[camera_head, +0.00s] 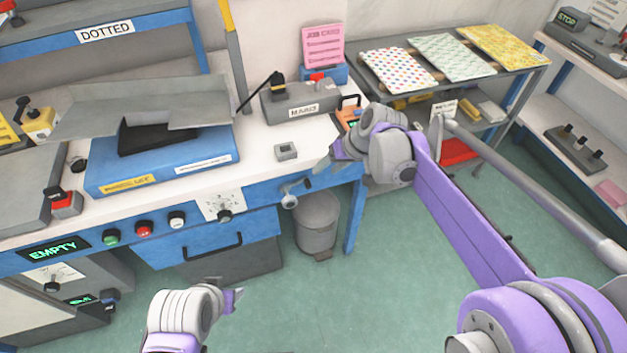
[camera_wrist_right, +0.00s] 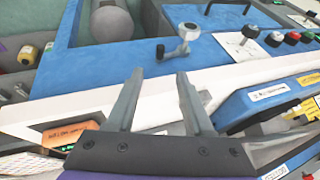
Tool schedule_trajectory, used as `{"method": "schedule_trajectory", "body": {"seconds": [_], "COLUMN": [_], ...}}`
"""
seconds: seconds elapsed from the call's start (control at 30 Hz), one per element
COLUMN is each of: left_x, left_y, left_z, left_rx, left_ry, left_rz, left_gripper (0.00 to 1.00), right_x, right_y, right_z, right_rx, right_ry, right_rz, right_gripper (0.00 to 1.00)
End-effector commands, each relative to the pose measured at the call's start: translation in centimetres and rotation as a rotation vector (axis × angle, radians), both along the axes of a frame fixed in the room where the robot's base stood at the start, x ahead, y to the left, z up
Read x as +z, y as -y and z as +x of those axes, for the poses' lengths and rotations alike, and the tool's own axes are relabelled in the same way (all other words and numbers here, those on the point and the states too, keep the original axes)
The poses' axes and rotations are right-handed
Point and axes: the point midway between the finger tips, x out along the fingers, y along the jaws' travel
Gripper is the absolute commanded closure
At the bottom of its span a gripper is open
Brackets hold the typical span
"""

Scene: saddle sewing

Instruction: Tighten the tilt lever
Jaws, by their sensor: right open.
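A silver lever with a round knob (camera_head: 290,195) sits on the blue front edge of the workbench; I take it to be the tilt lever, though no label on it is readable. It also shows in the right wrist view (camera_wrist_right: 187,36), beyond the fingertips. My right gripper (camera_head: 328,162) is over the bench's right end, above and to the right of the lever, apart from it. In the right wrist view the right gripper (camera_wrist_right: 160,76) is open with nothing between its fingers. My left gripper (camera_head: 236,300) is low in front of the bench, away from the lever; its jaw gap is unclear.
A grey tilted plate on a blue base (camera_head: 165,165) stands on the bench. A MAINS box (camera_head: 300,101) with a black lever is behind my right gripper. A dial (camera_head: 222,207) and push buttons line the bench front. A grey bin (camera_head: 317,222) stands below the lever.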

Motion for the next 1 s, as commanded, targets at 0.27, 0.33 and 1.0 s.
{"method": "schedule_trajectory", "body": {"seconds": [0.27,0.33,1.0], "left_x": [-0.6,-0.8,-1.3], "left_y": [0.0,0.0,0.0], "left_z": [-0.1,-0.1,-0.1], "left_rx": [0.0,0.0,0.0], "left_ry": [-0.002,-0.003,-0.004], "left_rz": [0.0,0.0,0.0], "left_gripper": [0.5,0.5,0.5], "right_x": [-4.0,-5.2,-9.1], "right_y": [-1.9,-2.4,-4.2], "right_z": [1.2,1.6,2.8], "right_rx": [0.002,0.001,-0.002], "right_ry": [0.0,0.0,0.0], "right_rz": [-0.001,-0.001,-0.002], "right_gripper": [0.48,0.48,0.48]}}
